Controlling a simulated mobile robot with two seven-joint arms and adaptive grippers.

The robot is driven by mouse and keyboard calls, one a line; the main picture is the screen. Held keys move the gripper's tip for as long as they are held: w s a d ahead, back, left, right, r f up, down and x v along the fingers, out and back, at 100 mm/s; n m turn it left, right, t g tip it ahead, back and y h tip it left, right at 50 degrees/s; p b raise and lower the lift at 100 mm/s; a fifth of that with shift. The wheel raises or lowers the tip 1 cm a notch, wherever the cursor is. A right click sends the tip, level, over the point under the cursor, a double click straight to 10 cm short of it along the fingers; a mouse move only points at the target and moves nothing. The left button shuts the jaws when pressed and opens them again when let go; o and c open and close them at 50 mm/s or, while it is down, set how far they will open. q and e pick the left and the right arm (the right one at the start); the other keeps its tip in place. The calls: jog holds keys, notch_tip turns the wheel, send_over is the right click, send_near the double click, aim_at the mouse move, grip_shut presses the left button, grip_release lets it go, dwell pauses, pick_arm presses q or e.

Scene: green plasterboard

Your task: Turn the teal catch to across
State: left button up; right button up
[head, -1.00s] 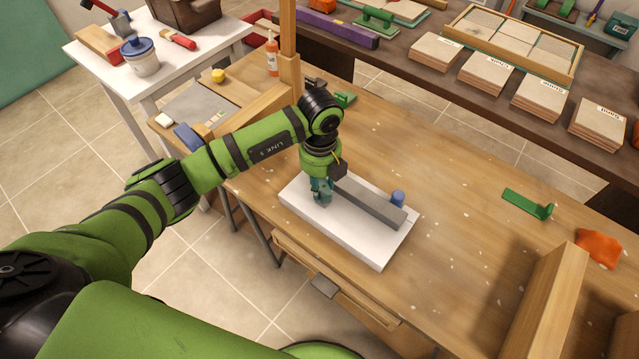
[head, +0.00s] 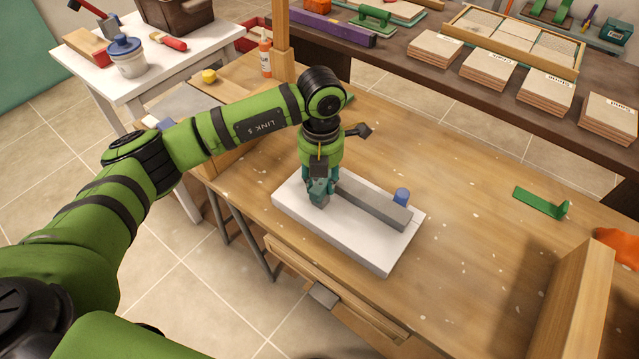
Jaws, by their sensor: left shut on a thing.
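A white board (head: 365,246) lies on the wooden bench and carries a grey bar (head: 372,206) and a blue peg (head: 401,196) near the bar's far right end. My left gripper (head: 318,197) points down over the board's left part, at the near left end of the grey bar. It is shut on the teal catch, which is mostly hidden by the teal-coloured fingers, so the catch's angle cannot be told clearly. My right gripper is not in view.
A green bracket (head: 541,203) lies on the bench at the right, near an orange cloth (head: 617,248). A wooden upright piece (head: 562,295) stands at the front right. The bench between board and bracket is clear.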

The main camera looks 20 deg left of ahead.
pick_arm(q)
jog(key=shift+m, duration=0.5)
jog(key=o, duration=1.2)
jog(key=shift+c, duration=0.2)
jog(key=shift+r, duration=0.1)
notch_tip(320, 180, up, 12)
